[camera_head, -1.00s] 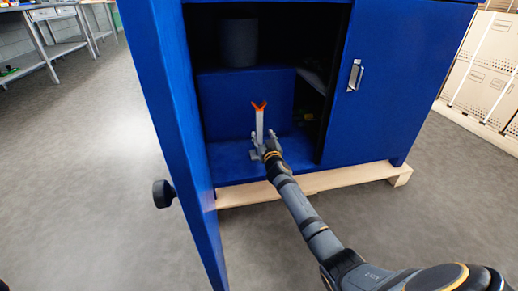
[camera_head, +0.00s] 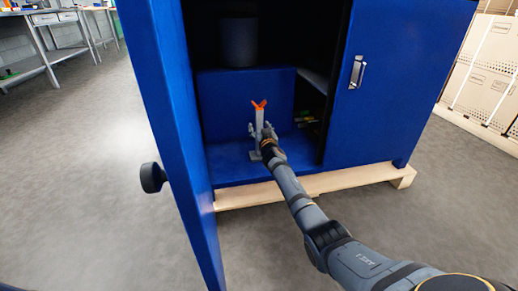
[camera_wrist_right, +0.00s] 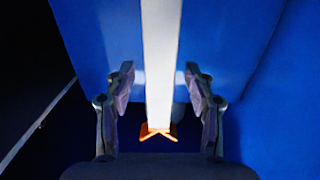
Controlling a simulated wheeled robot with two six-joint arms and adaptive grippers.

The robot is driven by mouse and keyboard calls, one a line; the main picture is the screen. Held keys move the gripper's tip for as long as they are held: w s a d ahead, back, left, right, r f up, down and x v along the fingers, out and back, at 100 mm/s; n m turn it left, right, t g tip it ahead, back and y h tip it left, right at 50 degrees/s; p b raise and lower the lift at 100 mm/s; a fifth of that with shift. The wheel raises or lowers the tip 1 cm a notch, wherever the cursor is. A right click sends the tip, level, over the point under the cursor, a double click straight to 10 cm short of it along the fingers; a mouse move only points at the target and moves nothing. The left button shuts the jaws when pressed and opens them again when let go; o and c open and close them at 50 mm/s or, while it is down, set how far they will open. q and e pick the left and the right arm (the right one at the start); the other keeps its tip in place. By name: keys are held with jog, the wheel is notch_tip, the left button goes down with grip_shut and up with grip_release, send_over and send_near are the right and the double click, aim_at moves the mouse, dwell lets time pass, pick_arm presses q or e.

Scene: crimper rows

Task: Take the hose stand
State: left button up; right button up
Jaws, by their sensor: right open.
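The hose stand (camera_head: 259,117) is a grey-white post with an orange forked top. It stands upright on the floor of the open blue cabinet, and its base shows just below my gripper. My right gripper (camera_head: 262,131) is at the post, with its fingers on either side. In the right wrist view the post (camera_wrist_right: 159,60) runs between the two open fingers of the gripper (camera_wrist_right: 159,90), with a gap on each side. The orange fork shows at the bottom of that view. My left gripper is in neither view.
The blue cabinet (camera_head: 400,90) sits on a wooden pallet (camera_head: 335,181). Its left door (camera_head: 165,100) stands open, with a black knob (camera_head: 152,177). A dark cylinder (camera_head: 239,42) is above the blue inner block. Small items lie on a shelf at the right inside.

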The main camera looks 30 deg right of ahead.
grip_shut()
dwell(0.3)
jog(key=shift+r, duration=0.5)
jog(key=shift+w+f, duration=0.1)
